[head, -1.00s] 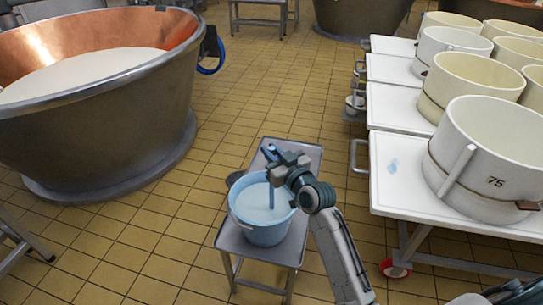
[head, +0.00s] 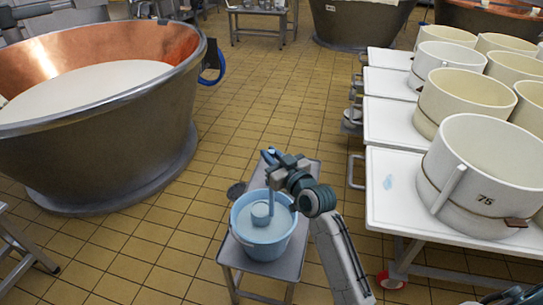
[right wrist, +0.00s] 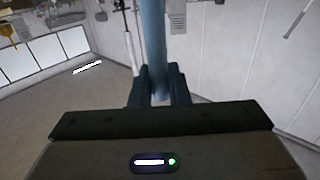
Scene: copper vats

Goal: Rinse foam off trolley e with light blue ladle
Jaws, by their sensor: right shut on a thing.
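My right gripper (head: 274,168) is shut on the handle of the light blue ladle (head: 261,214), which hangs nearly upright. In the right wrist view the handle (right wrist: 152,40) runs up between the fingers. The ladle's cup shows inside the rim of a light blue bucket (head: 262,244) of pale liquid; I cannot tell whether it touches the liquid. A pale blue foam patch (head: 388,182) lies on the bare left part of the nearest white trolley (head: 392,208). I cannot read a letter on this trolley. My left gripper is out of view.
The bucket stands on a small grey metal stool (head: 295,252). A large white mould (head: 482,175) marked 75 sits on the nearest trolley, with more moulds behind. A copper vat (head: 130,140) stands at left.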

